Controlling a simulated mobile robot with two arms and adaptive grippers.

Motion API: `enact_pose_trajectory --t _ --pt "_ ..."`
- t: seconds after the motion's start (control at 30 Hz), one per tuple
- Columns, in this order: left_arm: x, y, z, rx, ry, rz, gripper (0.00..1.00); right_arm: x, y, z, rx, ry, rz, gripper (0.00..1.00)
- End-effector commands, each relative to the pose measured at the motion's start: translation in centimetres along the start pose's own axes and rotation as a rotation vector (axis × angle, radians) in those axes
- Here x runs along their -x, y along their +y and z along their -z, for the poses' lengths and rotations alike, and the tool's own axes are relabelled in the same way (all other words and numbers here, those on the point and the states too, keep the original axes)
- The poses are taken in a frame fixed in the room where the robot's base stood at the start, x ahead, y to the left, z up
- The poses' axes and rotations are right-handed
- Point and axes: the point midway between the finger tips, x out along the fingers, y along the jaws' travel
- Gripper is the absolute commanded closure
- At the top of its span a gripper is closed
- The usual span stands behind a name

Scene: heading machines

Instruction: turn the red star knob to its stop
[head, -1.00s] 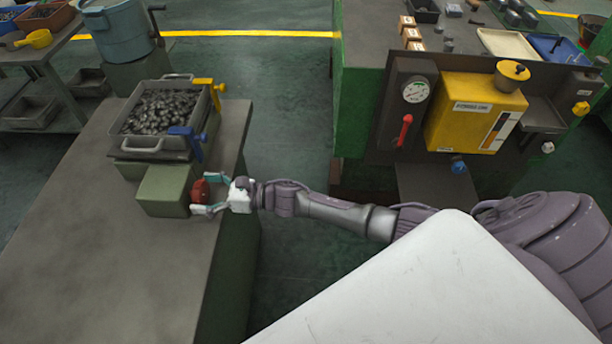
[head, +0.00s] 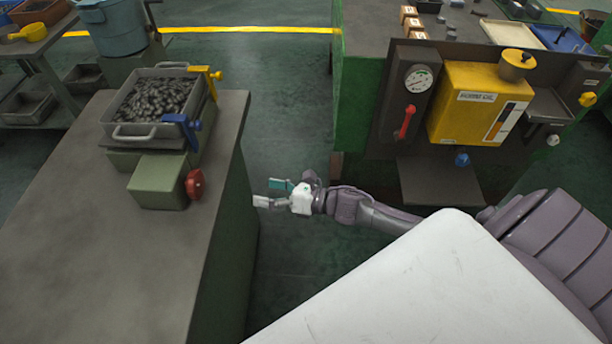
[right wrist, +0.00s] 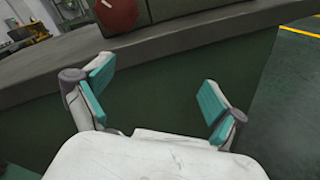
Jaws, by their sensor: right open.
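The red star knob (head: 194,184) sits on the right face of a green block (head: 157,182) at the front of the left bench. In the right wrist view the knob (right wrist: 117,14) shows at the top, cut off by the picture edge. My right gripper (head: 268,193) is open and empty, to the right of the knob and past the bench edge, with a clear gap between them. In the right wrist view its two teal-padded fingers (right wrist: 157,95) are spread wide. My left gripper is not in view.
A grey tray of dark metal parts (head: 112,124) stands behind the block, with a blue clamp (head: 184,130) and a yellow clamp (head: 211,78) on its right side. The bench top (head: 75,240) in front is bare. A yellow oil unit (head: 470,110) stands at the right.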

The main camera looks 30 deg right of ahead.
Motion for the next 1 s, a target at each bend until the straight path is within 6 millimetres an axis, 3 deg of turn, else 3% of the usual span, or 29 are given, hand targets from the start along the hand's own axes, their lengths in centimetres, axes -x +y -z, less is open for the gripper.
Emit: enact_pose_trajectory --t 0.5,1.0 --pt "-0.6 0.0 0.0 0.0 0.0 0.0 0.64 2.5 -7.0 7.5 -0.527 -0.028 0.283 0.05" --pt "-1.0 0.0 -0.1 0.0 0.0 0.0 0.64 6.3 -11.1 15.4 -0.965 -0.102 0.528 0.05"
